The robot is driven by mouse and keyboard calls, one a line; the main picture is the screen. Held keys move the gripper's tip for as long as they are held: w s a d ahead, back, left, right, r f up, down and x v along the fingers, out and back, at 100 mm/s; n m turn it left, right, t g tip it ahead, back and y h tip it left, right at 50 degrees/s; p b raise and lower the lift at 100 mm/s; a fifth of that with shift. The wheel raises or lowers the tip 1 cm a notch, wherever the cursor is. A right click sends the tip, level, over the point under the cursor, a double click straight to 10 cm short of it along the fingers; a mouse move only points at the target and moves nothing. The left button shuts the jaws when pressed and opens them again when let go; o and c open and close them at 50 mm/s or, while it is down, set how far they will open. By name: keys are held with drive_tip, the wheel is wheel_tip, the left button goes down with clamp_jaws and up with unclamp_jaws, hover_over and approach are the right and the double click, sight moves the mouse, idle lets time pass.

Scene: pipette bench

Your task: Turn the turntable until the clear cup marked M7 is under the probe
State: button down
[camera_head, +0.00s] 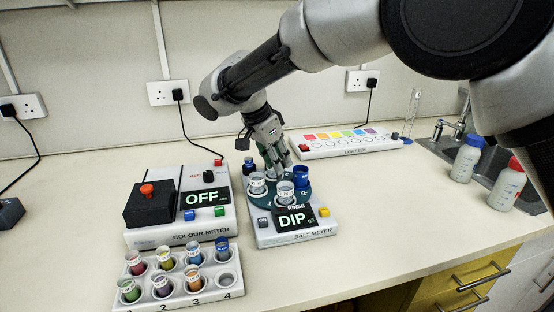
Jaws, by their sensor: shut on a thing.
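The dark green turntable (272,201) sits on the white salt meter (262,240), whose screen (292,219) reads DIP. Two clear cups stand on its near side, one at the left (257,184) and one nearer the front (285,191). Their marks are too small to read, so I cannot tell which is M7. A blue cup (301,176) stands at the right and a dark blue one (249,165) at the back left. My gripper (279,163) reaches down over the turntable's back middle, shut on a part there that its fingers mostly hide. I cannot make out the probe clearly.
The colour meter (182,238), its screen reading OFF, stands close at the left. A white rack (190,290) of coloured cups is in front of it. A long white box (345,148) with coloured squares lies behind. Bottles (467,160) stand by the sink at right. The right counter is clear.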

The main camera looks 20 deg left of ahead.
idle(0.3)
drive_tip(key=c, duration=1.2)
unclamp_jaws()
drive_tip(key=v, duration=1.2)
